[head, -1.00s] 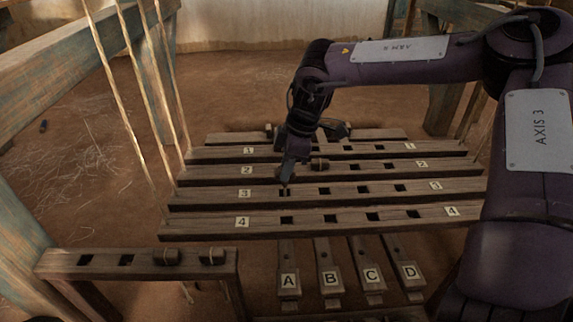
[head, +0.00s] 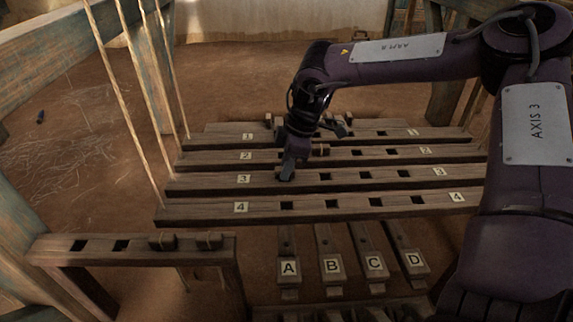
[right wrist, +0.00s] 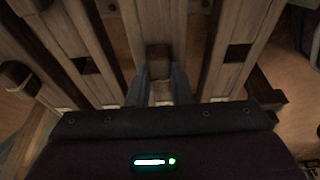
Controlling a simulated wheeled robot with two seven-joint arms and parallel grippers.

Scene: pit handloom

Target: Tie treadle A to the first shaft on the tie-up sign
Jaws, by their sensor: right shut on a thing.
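Treadle A (head: 289,267) is the leftmost of the lettered treadles, below the front of the shafts. The first shaft (head: 218,137), marked 1, is the rearmost numbered bar. My right gripper (head: 286,177) is at the leftmost hole of the shaft marked 3 (head: 215,180), and its tips cover that hole. In the right wrist view my right gripper (right wrist: 160,88) is shut on a small wooden block (right wrist: 158,58). Whether the block is in the hole, I cannot tell. My left gripper is not in view. I see no tie-up sign.
Another block (head: 320,149) sits on the shaft marked 2. Slanting cords (head: 130,110) hang at the left. Treadles B, C, D stand beside A.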

